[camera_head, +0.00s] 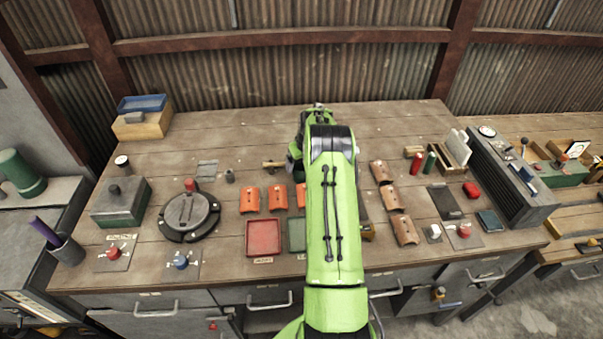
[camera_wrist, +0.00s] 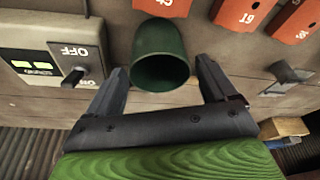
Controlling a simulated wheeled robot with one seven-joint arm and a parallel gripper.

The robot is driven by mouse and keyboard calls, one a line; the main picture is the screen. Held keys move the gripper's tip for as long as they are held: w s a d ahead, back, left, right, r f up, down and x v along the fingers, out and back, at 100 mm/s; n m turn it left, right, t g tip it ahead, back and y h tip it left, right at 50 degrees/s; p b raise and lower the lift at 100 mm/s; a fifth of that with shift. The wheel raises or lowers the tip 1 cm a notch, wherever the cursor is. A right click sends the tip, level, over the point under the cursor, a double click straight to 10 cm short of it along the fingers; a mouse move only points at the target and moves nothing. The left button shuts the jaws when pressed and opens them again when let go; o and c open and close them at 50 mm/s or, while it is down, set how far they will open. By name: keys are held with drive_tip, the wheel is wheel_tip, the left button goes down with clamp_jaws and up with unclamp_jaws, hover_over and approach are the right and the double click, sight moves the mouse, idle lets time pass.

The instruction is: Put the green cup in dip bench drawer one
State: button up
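The green cup (camera_wrist: 160,68) shows in the wrist view with its open mouth facing the camera. It is between the two fingers of my gripper (camera_wrist: 161,65), with a small gap on each side, so the fingers look open around it and not closed on it. In the head view my gripper (camera_head: 297,152) is over the middle of the bench, and my arm hides the cup. Drawers show under the bench's front edge, a left one (camera_head: 140,319) and a middle one (camera_head: 262,292). I cannot tell which is drawer one.
Orange tags (camera_head: 250,199) lie left of my arm, with a red tray (camera_head: 263,237) and a green tray (camera_head: 297,234) in front. A round black lidded pot (camera_head: 188,214) and a dark green box (camera_head: 121,204) stand further left. Brown curved pieces (camera_head: 396,199) lie right of my arm.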

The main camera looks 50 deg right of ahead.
drive_tip(key=c, duration=1.2)
